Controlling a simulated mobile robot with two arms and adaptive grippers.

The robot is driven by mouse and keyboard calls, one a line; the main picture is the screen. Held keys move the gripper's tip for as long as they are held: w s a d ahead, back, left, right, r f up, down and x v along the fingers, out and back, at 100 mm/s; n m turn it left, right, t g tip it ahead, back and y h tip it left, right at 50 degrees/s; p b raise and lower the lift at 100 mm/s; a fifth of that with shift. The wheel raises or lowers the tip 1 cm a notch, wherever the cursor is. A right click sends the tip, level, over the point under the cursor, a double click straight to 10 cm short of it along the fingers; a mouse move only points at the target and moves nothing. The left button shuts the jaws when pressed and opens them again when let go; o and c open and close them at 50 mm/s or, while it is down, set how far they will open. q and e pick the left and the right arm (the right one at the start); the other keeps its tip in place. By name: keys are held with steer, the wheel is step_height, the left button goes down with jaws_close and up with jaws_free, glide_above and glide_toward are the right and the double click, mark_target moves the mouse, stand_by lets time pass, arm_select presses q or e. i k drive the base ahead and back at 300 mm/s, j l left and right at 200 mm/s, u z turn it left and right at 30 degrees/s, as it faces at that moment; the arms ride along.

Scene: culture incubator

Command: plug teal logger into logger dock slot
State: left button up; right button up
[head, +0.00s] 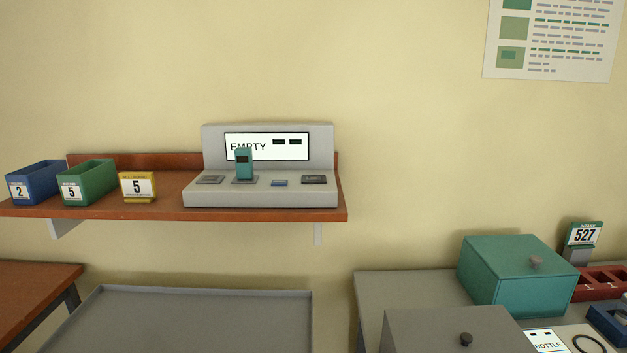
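A small teal logger (244,165) stands upright at the second slot from the left of the grey logger dock (195,197). Its foot meets the dock's sloped front; I cannot tell how deep it sits. The dock stands on a brown wall shelf (110,213). Its white display (266,147) reads "EMPTY", with two dark marks at the right, and the logger covers part of its lower edge. Other slots show dark or blue inserts. Neither of my grippers is in view.
Blue (38,180) and green (88,180) bins and a yellow "5" block (138,186) stand left on the shelf. Below is an empty grey tray (200,290). A teal lidded box (510,270) and a grey lidded box (440,335) are at the lower right.

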mark_target(243, 155)
steer(key=i+j+z, duration=0.2)
steer(key=z, duration=0.25)
steer(key=i+j+z, duration=0.15)
steer(key=j+z, duration=0.35)
